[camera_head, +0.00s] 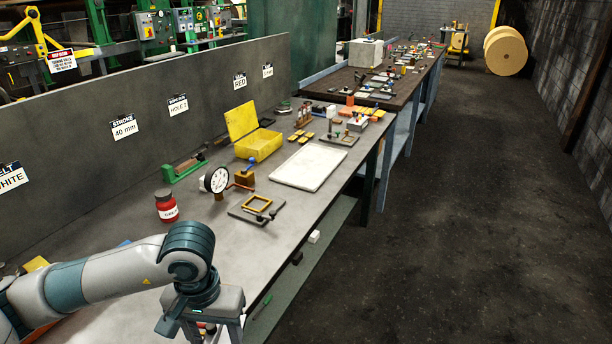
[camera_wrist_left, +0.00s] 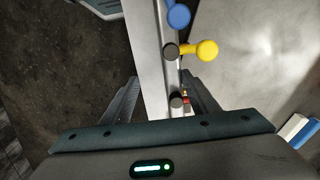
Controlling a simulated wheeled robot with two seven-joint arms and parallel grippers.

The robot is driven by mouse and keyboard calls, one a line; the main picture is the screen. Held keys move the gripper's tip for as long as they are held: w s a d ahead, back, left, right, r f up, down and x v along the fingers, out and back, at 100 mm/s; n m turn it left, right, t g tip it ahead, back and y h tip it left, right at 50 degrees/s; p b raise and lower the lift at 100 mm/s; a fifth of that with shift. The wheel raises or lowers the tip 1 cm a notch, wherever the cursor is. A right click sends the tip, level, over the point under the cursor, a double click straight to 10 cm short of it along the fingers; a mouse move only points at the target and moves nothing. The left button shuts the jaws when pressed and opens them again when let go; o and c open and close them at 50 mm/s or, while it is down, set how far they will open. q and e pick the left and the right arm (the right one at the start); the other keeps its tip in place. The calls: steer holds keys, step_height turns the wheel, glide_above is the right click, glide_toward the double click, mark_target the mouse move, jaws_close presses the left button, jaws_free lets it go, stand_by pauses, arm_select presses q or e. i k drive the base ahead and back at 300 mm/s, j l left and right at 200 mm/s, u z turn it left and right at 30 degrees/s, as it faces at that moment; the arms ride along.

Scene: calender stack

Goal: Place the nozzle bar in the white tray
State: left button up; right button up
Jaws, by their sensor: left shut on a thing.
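The white tray (camera_head: 308,167) lies flat and empty on the grey workbench, beyond my left gripper in the head view. My left gripper (camera_head: 212,334) is at the bench's near front edge, its fingers mostly cut off by the picture's lower border. In the left wrist view, my left gripper (camera_wrist_left: 163,97) is shut on a pale bar, which looks like the nozzle bar (camera_wrist_left: 152,55). The bar runs away between the fingers, with blue, yellow and dark knobs along one side. Its far end is out of the picture. My right gripper is not in view.
A red jar (camera_head: 167,206), a pressure gauge (camera_head: 217,180) and a dark plate with a yellow frame (camera_head: 256,209) stand between my left arm and the tray. The aisle floor (camera_head: 450,220) on the right is clear.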

mark_target(309, 166)
steer(key=i+l+z, duration=0.15)
steer(key=i+z, duration=0.25)
steer(key=i, duration=0.2)
steer(key=i+z, duration=0.2)
steer(key=i, duration=0.65)
steer(key=i+l+u, duration=0.1)
steer(key=i+u, duration=0.25)
steer(key=i+l+u, duration=0.15)
steer(key=i+u, duration=0.25)
steer(key=i+l+u, duration=0.35)
